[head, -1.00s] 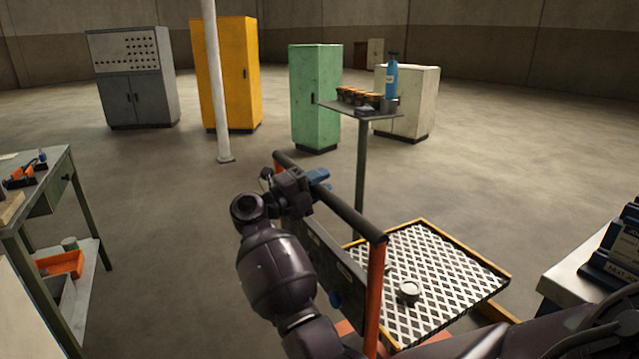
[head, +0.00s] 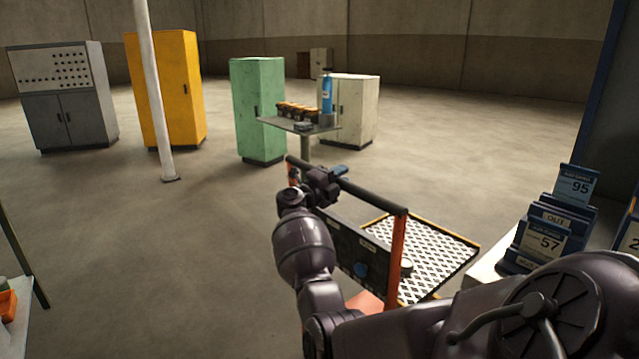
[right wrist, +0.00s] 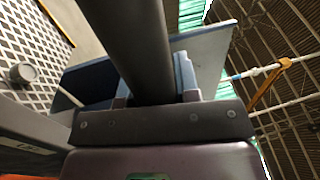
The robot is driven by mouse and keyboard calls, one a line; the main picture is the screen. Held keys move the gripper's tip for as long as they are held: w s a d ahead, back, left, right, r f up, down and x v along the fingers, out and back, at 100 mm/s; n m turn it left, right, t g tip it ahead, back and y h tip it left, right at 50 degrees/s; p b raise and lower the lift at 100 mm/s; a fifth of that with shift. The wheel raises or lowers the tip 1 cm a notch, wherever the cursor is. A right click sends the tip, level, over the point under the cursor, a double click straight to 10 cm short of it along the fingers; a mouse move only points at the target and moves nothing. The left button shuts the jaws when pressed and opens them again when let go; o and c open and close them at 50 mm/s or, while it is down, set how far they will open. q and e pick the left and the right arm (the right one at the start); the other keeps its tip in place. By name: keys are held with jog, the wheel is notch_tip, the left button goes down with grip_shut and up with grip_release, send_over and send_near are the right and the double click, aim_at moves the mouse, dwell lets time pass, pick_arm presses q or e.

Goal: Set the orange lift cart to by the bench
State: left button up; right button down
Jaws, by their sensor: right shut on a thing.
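The orange lift cart (head: 397,262) stands on the floor ahead of me. It has orange posts, a black push handle, a dark panel and a mesh platform with a yellow edge. My right gripper (head: 328,182) is shut on the handle near its far left end. In the right wrist view the dark handle bar (right wrist: 125,45) runs between the jaws (right wrist: 150,98), and part of the mesh platform (right wrist: 35,40) shows at left. A bench (head: 18,315) shows only in part at the left edge. I cannot tell whether it is the task's bench. My left gripper is out of view.
A small round object (head: 404,266) sits on the platform. A pedestal table (head: 290,124) with a blue bottle stands beyond the cart. A white post (head: 155,95) and cabinets stand further back. A table with number signs (head: 545,240) is at right. The floor at left-centre is clear.

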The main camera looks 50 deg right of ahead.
jog(key=s+d+f, duration=0.1)
jog(key=s+d, duration=0.1)
jog(key=d, duration=0.6)
jog(key=shift+s+d, duration=0.15)
jog(key=shift+d, duration=0.2)
jog(key=shift+a+r, duration=0.1)
jog(key=c, duration=1.1)
grip_release()
jog(key=shift+o, duration=1.3)
jog(key=shift+r, duration=0.15)
